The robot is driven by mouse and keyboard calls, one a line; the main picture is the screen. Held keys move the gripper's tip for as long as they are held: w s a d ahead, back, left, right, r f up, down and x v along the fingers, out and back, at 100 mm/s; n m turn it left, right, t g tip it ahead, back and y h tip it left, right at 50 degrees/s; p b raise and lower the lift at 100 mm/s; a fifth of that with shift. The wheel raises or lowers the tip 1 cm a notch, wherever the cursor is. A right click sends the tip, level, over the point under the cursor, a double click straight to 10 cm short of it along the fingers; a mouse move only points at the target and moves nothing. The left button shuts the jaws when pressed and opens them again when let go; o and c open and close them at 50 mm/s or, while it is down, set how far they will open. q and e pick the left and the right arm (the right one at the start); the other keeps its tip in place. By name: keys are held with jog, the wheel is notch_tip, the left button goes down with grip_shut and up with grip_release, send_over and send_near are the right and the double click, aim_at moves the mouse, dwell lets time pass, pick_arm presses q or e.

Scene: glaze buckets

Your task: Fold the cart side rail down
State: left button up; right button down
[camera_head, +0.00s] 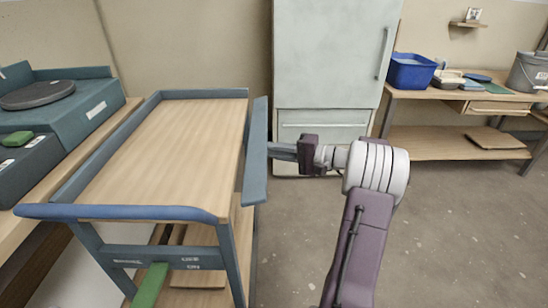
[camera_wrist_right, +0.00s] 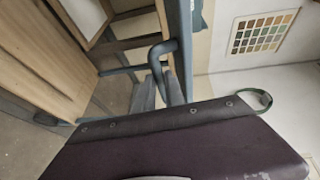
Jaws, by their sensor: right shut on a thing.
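The cart (camera_head: 165,150) has a wooden top with a blue-grey rim. Its side rail (camera_head: 256,160) is a long blue-grey panel along the right edge of the top; its exact tilt is hard to tell. My right gripper (camera_head: 272,151) reaches in from the right at the rail's outer side, about midway along it. In the right wrist view the gripper (camera_wrist_right: 160,90) is shut on a bent grey handle (camera_wrist_right: 158,52) beside the rail (camera_wrist_right: 181,45). The fingertips are partly hidden in the head view. My left gripper is not in view.
The cart top is bare. A bench with a dark turntable (camera_head: 37,94) stands at left. A pale cabinet (camera_head: 330,55) stands behind the cart. A workbench (camera_head: 470,92) with a blue bin (camera_head: 411,72) and a grey bucket (camera_head: 530,72) is at back right. The floor at right is clear.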

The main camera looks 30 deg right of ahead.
jog(key=shift+f+t+y+b, duration=0.3)
jog(key=shift+f+t+b, duration=0.1)
jog(key=shift+b, duration=0.15)
jog(key=shift+m, duration=0.3)
jog(key=shift+r, duration=0.1)
jog(key=c, duration=1.7)
grip_release()
jog(key=shift+w+a, duration=0.1)
jog(key=p+v, duration=0.3)
jog(key=v, duration=0.6)
jog(key=shift+p, duration=0.3)
